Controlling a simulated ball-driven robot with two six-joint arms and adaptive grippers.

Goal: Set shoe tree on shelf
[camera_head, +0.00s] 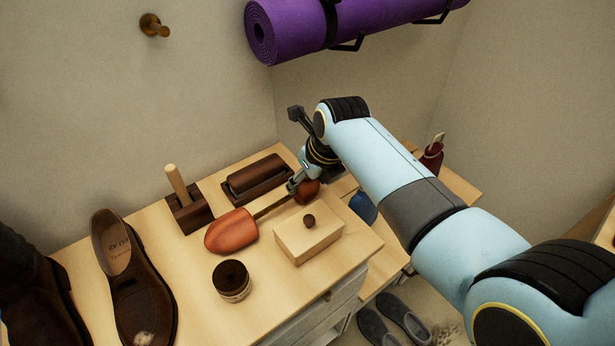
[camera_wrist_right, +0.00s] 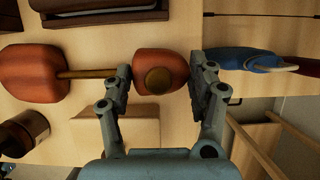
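The shoe tree has an orange-brown toe piece (camera_head: 231,232), a thin rod and a rounded heel piece (camera_head: 308,192). It lies lengthwise over the pale wooden top (camera_head: 200,310); I cannot tell whether it touches the wood. My right gripper (camera_head: 300,184) is at the heel end. In the right wrist view, its fingers (camera_wrist_right: 160,85) stand against both sides of the heel piece (camera_wrist_right: 150,62), and the toe piece (camera_wrist_right: 33,73) sticks out to the left. My left gripper is not in view.
A lidded wooden box (camera_head: 310,246) and a dark-topped tin (camera_head: 232,282) stand near the shoe tree. A dark brush (camera_head: 256,179), a block with a wooden handle (camera_head: 188,211) and a brown shoe (camera_head: 135,285) share the top. A blue item (camera_head: 364,208) lies right of it.

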